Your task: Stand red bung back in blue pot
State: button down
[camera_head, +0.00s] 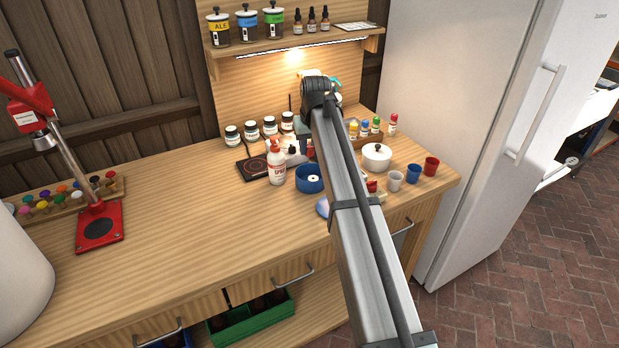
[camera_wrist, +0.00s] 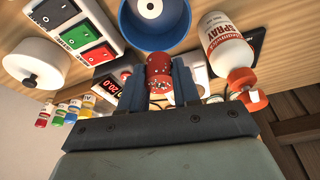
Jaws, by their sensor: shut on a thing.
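My gripper (camera_wrist: 160,82) is shut on a red bung (camera_wrist: 160,72) with pale specks, held between its two dark fingers. In the wrist view a round blue pot (camera_wrist: 127,22) with a pale ringed disc inside lies just beyond the bung, which is apart from its rim. In the head view this pot (camera_head: 309,185) stands open-topped on the bench, to the right of the spray bottle. A smaller blue cup (camera_head: 413,174) stands at the right end of the bench. My arm hides most of the gripper in the head view.
A white spray bottle (camera_head: 277,163) with a red cap stands left of the blue pot. A switch box (camera_wrist: 76,36) and a lidded white pot (camera_head: 376,160) are on its other side. White (camera_head: 394,181) and red (camera_head: 431,166) cups stand nearby. The bench's left middle is clear.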

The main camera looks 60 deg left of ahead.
aim_at(310, 172)
notch_tip(310, 172, down, 10)
jog(key=shift+r, duration=0.15)
dwell(0.4)
jog(key=c, duration=1.1)
grip_release()
jog(key=v, duration=1.2)
jog(key=shift+a, duration=0.1)
